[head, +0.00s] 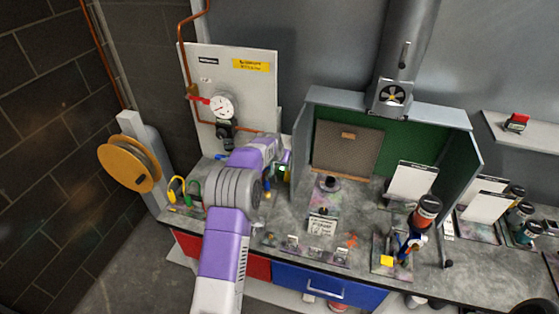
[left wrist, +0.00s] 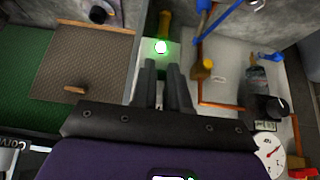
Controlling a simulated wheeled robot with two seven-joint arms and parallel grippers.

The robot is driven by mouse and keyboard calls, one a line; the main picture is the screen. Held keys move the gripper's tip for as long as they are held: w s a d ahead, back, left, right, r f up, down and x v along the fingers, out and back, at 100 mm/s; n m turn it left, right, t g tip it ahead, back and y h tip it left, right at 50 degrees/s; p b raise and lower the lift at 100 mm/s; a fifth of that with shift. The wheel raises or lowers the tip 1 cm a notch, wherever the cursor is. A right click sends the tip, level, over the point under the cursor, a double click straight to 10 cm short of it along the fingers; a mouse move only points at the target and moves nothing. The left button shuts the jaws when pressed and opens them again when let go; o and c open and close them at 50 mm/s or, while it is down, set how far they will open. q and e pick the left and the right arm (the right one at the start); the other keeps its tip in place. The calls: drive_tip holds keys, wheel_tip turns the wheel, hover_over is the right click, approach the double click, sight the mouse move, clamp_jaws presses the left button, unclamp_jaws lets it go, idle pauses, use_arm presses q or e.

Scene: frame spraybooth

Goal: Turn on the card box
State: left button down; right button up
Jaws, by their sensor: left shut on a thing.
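My left arm reaches across the bench in the head view, and its gripper (head: 284,166) is at the left outer side of the spray booth. In the left wrist view the gripper's dark fingers (left wrist: 161,66) are close together, shut on a small part that is hard to make out. A bright green light (left wrist: 161,46) glows just beyond the fingertips on a pale narrow surface. I cannot tell for certain which thing is the card box. A brown board (head: 346,150) with a small tag stands inside the booth; it also shows in the left wrist view (left wrist: 82,65).
The booth's grey wall (head: 299,140) stands close right of the gripper. A gauge (head: 221,106) on a pale panel is behind the arm. Cards, jars and a tool cup (head: 409,250) crowd the bench's right side.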

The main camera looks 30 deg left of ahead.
use_arm(q)
drive_tip(key=c, duration=1.1)
unclamp_jaws()
drive_tip(key=shift+r, duration=0.1)
drive_tip(key=b+v, duration=0.1)
drive_tip(key=v, duration=0.6)
drive_tip(key=shift+s+r+b, duration=0.1)
drive_tip(key=shift+s+b, duration=0.05)
drive_tip(key=shift+b, duration=0.2)
